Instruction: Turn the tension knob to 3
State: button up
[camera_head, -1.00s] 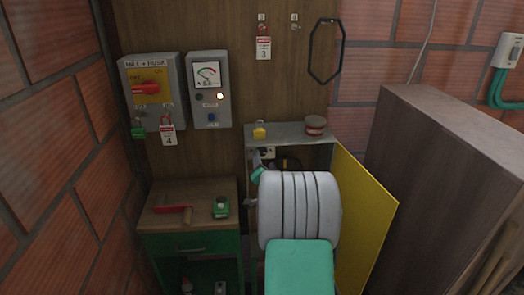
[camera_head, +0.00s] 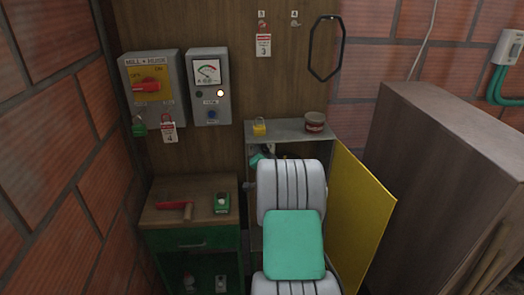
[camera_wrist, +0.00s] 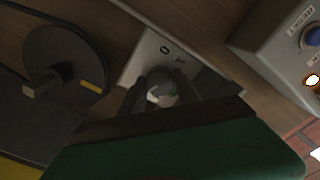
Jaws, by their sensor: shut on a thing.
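In the wrist view my gripper (camera_wrist: 160,98) is at a pale plate (camera_wrist: 150,48) with the marks 0 and what looks like I. Its fingers are closed around a small grey knob (camera_wrist: 158,76) on the plate. The fingers hide most of the knob, and I cannot read its setting or any 3. In the head view my arm reaches into the grey open-fronted cabinet (camera_head: 283,131) and hides the gripper and the knob.
A dark pulley wheel (camera_wrist: 72,65) with a shaft stands beside the plate. A grey box with a blue button (camera_wrist: 314,37) is at the right. The cabinet's yellow door (camera_head: 362,215) stands open. A padlock (camera_head: 259,127) and a tin (camera_head: 315,121) sit on top.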

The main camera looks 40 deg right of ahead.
grip_shut()
jog(key=shift+f+b, duration=0.15)
jog(key=shift+b, duration=0.3)
jog(key=shift+n+b, duration=8.9)
jog(key=shift+b, duration=4.6)
jog(key=shift+r, duration=0.2)
jog(key=o, duration=0.7)
grip_release()
